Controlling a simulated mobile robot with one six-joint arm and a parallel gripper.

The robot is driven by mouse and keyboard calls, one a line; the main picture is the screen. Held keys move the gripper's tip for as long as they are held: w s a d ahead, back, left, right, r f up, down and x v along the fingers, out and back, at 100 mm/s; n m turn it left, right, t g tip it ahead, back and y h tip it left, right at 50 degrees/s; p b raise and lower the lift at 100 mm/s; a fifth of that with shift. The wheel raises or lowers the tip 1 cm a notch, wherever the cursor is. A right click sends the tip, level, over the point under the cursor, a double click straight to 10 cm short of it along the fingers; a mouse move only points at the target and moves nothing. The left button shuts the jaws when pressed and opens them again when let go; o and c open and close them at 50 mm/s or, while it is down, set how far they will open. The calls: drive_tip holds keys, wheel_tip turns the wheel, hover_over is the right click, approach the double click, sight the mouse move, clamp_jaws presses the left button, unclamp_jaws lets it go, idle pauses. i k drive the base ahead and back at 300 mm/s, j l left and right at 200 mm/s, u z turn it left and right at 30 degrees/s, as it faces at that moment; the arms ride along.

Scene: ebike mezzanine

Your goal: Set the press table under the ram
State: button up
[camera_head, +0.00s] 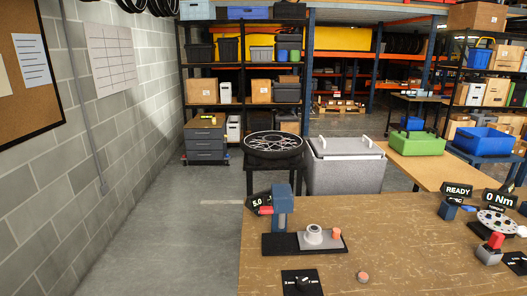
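A small press stands on the wooden bench in the head view. Its blue upright housing (283,203) rises from a dark base (280,244). A red part (265,210) sticks out on its left, beside a black label (256,201) reading 5.0. A light grey plate (329,241), which looks like the press table, lies on the base to the right of the housing. It carries a pale round fitting (313,234) and has an orange knob (336,233) at its right end. The ram itself I cannot make out clearly. My gripper is not in view.
On the wooden bench (400,270), a black dial panel (301,283) and a small orange disc (362,277) lie in front of the press. A red-topped button box (491,248) and a perforated disc (497,222) stand at the right. The bench middle is clear.

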sight(324, 239)
drive_tip(key=i+l, duration=0.75)
drive_tip(key=i, duration=0.15)
